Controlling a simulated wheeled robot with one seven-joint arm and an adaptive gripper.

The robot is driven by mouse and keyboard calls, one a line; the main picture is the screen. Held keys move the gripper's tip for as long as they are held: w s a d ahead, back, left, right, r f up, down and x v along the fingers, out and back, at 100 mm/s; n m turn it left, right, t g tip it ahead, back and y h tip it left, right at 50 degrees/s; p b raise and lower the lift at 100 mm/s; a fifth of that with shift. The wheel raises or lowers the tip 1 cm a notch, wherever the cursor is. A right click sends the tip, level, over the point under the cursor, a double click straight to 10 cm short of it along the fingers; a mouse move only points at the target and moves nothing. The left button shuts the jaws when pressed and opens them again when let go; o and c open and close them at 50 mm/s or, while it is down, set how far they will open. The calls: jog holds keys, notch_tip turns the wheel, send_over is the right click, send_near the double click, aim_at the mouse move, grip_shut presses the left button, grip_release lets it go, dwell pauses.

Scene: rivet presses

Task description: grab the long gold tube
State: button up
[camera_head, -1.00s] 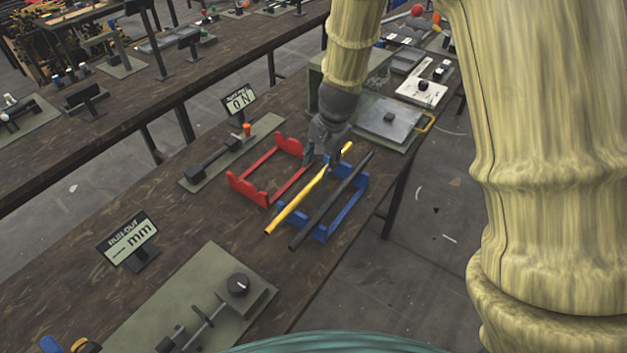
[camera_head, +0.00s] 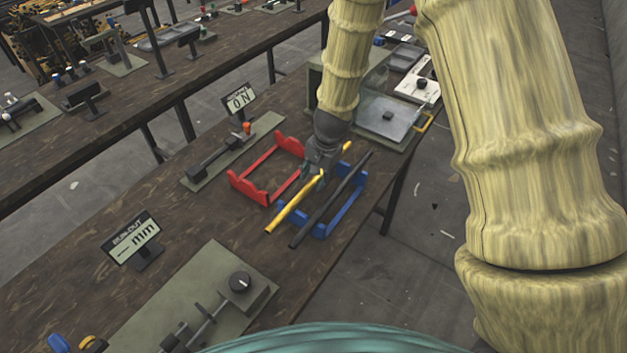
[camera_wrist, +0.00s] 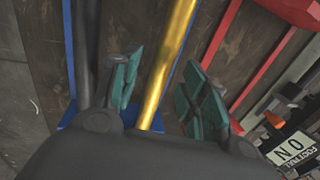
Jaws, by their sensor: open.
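The long gold tube (camera_head: 296,204) lies across the blue rack (camera_head: 347,208), beside a black tube (camera_head: 332,199) that rests on the same rack. My gripper (camera_head: 317,171) is over the gold tube, towards its far half. In the wrist view, the gold tube (camera_wrist: 170,62) runs between the two green finger pads of my open gripper (camera_wrist: 160,95). The pads stand apart from the tube, with a gap on each side. The black tube (camera_wrist: 87,50) is outside the left finger. My gripper hides part of the gold tube in the head view.
An empty red rack (camera_head: 257,187) stands left of the blue one. Behind it is a fixture with a "0 N" sign (camera_head: 239,99). Bare tabletop lies between.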

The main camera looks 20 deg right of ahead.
jog(key=shift+f, duration=0.1)
grip_shut()
dwell(0.4)
